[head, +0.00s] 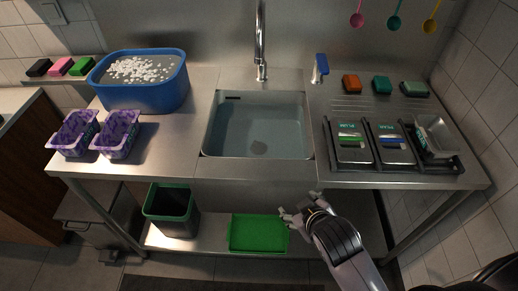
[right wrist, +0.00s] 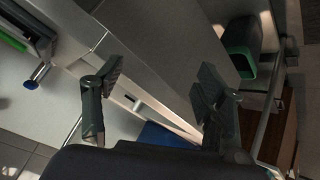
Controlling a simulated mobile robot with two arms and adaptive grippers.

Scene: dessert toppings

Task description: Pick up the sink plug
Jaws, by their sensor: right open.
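The sink (head: 225,125) is a grey-blue basin set in the steel counter, below a tall tap (head: 260,45). No other thing is clearly a plug. My right gripper (head: 299,208) is in front of the counter, below and to the right of the sink, fingers apart and empty. In the right wrist view its open fingers (right wrist: 158,78) show with nothing between them. My left gripper is out of view.
A blue tub (head: 145,98) with white pieces and two purple containers (head: 75,133) stand left of the sink. A black rack (head: 395,165) with metal containers is at right. A green tray (head: 258,233) and dark bin (head: 172,210) are below. The counter's front edge lies beyond my right gripper.

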